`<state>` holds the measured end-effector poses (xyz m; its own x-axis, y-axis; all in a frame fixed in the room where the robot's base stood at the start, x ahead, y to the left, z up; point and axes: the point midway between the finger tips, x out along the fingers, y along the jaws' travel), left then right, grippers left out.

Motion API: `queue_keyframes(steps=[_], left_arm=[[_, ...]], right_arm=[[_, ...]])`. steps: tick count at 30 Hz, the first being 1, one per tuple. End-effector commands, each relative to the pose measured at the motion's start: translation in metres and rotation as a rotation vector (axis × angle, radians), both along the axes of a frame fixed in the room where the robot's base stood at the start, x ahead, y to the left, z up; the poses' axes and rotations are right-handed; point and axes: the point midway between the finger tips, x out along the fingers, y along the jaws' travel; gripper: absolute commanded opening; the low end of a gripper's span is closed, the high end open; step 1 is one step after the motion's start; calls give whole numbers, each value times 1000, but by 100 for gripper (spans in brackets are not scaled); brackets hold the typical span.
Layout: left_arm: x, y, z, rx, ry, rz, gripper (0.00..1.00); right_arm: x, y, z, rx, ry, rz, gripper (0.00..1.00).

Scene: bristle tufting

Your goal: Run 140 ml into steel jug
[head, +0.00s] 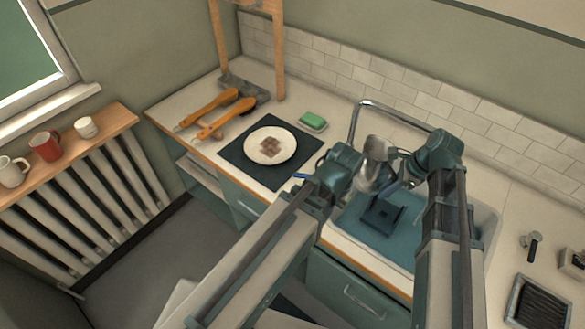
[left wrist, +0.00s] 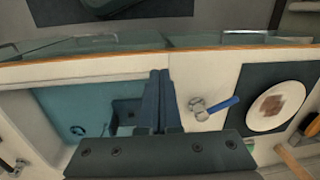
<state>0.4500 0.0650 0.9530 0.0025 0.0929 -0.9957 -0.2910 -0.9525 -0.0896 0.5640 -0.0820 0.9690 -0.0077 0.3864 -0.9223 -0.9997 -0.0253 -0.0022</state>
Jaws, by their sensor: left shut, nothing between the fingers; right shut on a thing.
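The steel jug (head: 376,149) is in the head view over the sink, near the arched tap (head: 370,103). My right gripper (head: 397,168) is shut on it, but the grip is partly hidden. The level inside the jug cannot be seen. My left gripper (head: 346,168) is at the sink's left edge, close to the jug. In the left wrist view its fingers (left wrist: 160,100) are shut together with nothing between them. Whether water runs from the tap cannot be told.
The sink (head: 348,238) holds a dark blue stand (head: 382,214). A plate (head: 260,154) with brown pieces lies on a dark mat (head: 236,155). Wooden brushes (head: 213,103), green soap (head: 312,119) and a small lever (head: 532,243) are farther off.

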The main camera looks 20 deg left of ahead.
Motion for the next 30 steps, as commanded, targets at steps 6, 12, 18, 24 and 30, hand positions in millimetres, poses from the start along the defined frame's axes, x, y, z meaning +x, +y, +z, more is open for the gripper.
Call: queue_keyframes(steps=[6, 12, 18, 24, 30], left_arm=[[92, 33, -7, -56, -124, 144, 0], [163, 79, -8, -96, -243, 270, 0], [204, 115, -6, -116, -323, 351, 0], [218, 129, -5, -123, -353, 380, 0], [218, 130, -6, -124, -355, 381, 0]], right_arm=[[0, 0, -8, 1, -1, 0, 0], [0, 0, -13, 1, -1, 0, 0], [0, 0, -16, 1, -1, 0, 0], [0, 0, -16, 1, -1, 0, 0], [0, 0, -17, 1, -1, 0, 0]])
